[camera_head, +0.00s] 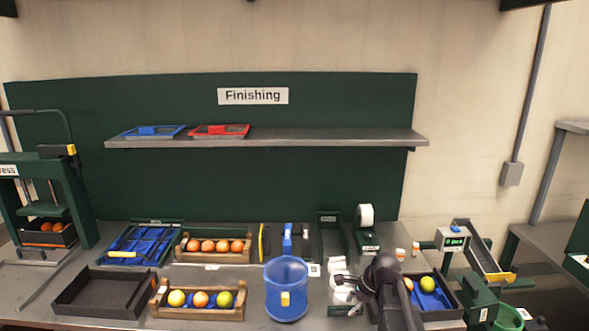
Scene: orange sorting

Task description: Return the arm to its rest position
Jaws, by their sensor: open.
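My dark arm (396,303) rises from the bottom edge, right of the middle, and bends at a rounded joint above the bench. My gripper (350,285) points to the left over the front of the bench. It is open, and I see nothing held in it. It is small and partly merges with white items behind it. My arm hides the left part of a dark tray (447,314) with a blue liner, which holds a yellow-green fruit (428,284) and an orange (408,284).
A blue bucket (286,303) stands left of my gripper. Wooden crates of fruit (197,314) (213,257) and an empty black tray (104,294) lie farther left. A scale display (452,239) and a green machine (480,296) stand at right. A shelf (300,139) crosses the back panel.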

